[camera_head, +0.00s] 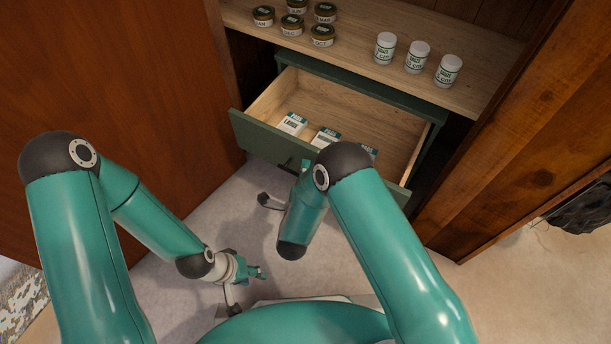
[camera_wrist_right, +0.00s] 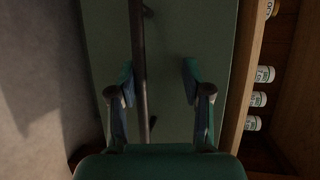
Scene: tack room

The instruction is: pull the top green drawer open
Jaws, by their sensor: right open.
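The top green drawer (camera_head: 262,138) stands pulled out of the cabinet, its pale wooden inside showing. Its green front fills much of the right wrist view (camera_wrist_right: 172,35). A dark bar handle (camera_wrist_right: 139,55) runs along that front. My right gripper (camera_wrist_right: 158,85) is open at the drawer front. The bar lies between its fingers, closer to the left finger in that view, and I cannot tell whether they touch. In the head view my right arm hides most of the handle and gripper. My left gripper (camera_head: 257,272) is low over the floor, away from the drawer; its jaw opening is unclear.
White and green boxes (camera_head: 292,124) lie in the drawer. The wooden shelf above (camera_head: 355,43) holds several dark jars (camera_head: 322,36) and white bottles (camera_head: 417,57). A brown wooden panel (camera_head: 120,70) stands left and a plank wall (camera_head: 520,140) right. Pale floor (camera_head: 400,270) lies in front.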

